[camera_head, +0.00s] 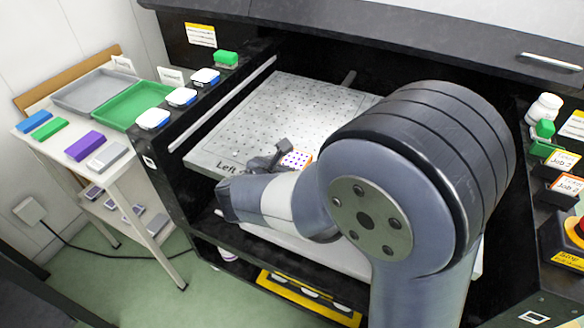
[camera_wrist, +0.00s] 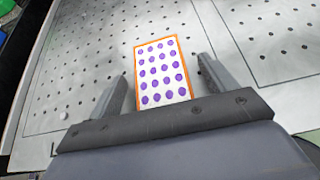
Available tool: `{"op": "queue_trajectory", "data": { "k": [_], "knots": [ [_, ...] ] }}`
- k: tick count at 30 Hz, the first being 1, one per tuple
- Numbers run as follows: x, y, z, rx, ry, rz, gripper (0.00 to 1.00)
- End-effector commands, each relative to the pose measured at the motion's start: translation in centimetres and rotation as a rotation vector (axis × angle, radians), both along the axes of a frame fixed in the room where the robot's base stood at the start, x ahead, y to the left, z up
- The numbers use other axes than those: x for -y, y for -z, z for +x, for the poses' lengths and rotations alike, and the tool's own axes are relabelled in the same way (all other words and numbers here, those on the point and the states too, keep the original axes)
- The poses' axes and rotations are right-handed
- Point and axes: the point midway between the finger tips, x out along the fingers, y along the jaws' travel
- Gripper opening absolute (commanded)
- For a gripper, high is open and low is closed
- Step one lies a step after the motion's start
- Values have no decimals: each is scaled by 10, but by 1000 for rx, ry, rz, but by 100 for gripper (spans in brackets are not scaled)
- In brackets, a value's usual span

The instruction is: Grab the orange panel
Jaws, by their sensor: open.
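The orange panel (camera_wrist: 161,71) is a small rectangle with an orange border and a white face covered in purple dots. It lies on the perforated grey plate (camera_wrist: 255,25). In the head view the panel (camera_head: 296,160) shows just beyond my gripper (camera_head: 268,158), partly hidden by it. In the wrist view my gripper (camera_wrist: 168,88) is open, with one finger on each side of the panel and a gap between each finger and its edges. Whether the fingers are level with the panel or above it, I cannot tell.
The plate (camera_head: 245,120) sits inside a black machine frame. A side table at left holds a green tray (camera_head: 135,105), a grey tray (camera_head: 92,92) and several coloured blocks. A white bottle (camera_head: 545,108) stands at right.

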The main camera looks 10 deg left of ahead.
Motion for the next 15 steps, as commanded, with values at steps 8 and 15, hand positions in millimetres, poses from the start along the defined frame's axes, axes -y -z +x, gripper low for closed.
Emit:
{"op": "queue_trajectory", "data": {
  "k": [8, 15],
  "knots": [
    [0, 0, 0, 0, -1, 0, 74],
    [0, 0, 0, 0, -1, 0, 55]
  ]
}}
